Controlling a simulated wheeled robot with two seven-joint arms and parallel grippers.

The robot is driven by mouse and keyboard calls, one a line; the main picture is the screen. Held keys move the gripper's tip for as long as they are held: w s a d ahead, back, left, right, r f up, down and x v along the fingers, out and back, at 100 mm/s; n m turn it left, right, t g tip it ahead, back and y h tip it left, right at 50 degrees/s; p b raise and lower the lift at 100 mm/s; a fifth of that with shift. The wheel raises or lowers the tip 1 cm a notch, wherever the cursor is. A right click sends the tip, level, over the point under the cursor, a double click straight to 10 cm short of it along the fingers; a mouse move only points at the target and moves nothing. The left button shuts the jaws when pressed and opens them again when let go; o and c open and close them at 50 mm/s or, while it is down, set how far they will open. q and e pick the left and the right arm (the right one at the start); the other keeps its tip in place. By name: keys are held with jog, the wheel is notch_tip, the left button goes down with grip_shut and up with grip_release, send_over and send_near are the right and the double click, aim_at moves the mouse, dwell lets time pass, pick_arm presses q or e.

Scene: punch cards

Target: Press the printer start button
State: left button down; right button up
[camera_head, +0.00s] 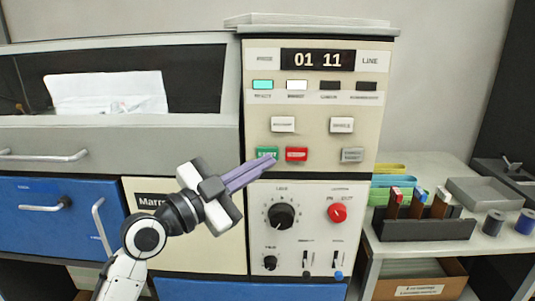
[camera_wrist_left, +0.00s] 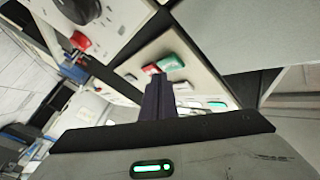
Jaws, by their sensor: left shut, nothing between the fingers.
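The green start button (camera_head: 266,152) is on the cream upper panel of the printer (camera_head: 363,115), left of a red button (camera_head: 297,154). My left gripper (camera_head: 271,161) is shut and empty, its purple fingers pointing at the panel. The fingertips overlap the lower edge of the green button in the head view. In the left wrist view the fingertips (camera_wrist_left: 158,80) are just by the green button (camera_wrist_left: 171,63) and the red button (camera_wrist_left: 152,69). I cannot tell whether they touch. The display (camera_head: 318,60) reads "01 11". My right gripper is not in view.
Below the buttons is a white panel with a black knob (camera_head: 281,215), a red round knob (camera_head: 337,212) and small switches. A dark card rack (camera_head: 425,229), a grey tray (camera_head: 484,193) and spools stand on the right table. Blue drawers (camera_head: 30,221) are at the left.

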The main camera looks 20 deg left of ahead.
pick_arm(q)
jog(key=s, duration=0.2)
jog(key=s+d+p, duration=0.1)
jog(key=s, duration=0.1)
jog(key=shift+s+d, duration=0.2)
jog(key=shift+s, duration=0.2)
dwell(0.8)
jog(key=s+f+n+g+y, duration=0.2)
jog(key=s+f+n, duration=0.15)
jog(key=f, duration=1.05)
jog(key=s+f+n+g+y, duration=0.2)
jog(key=f+n+y, duration=0.15)
jog(key=f, duration=0.95)
jog(key=s+d+f+n+g+y, duration=0.1)
jog(key=s+f+n+g, duration=0.3)
jog(key=s+f, duration=1.3)
jog(key=shift+s+f+g, duration=0.3)
jog(key=shift+s+f, duration=0.1)
jog(key=shift+f, duration=0.45)
jog(key=shift+d+y, duration=0.1)
jog(key=shift+y, duration=0.15)
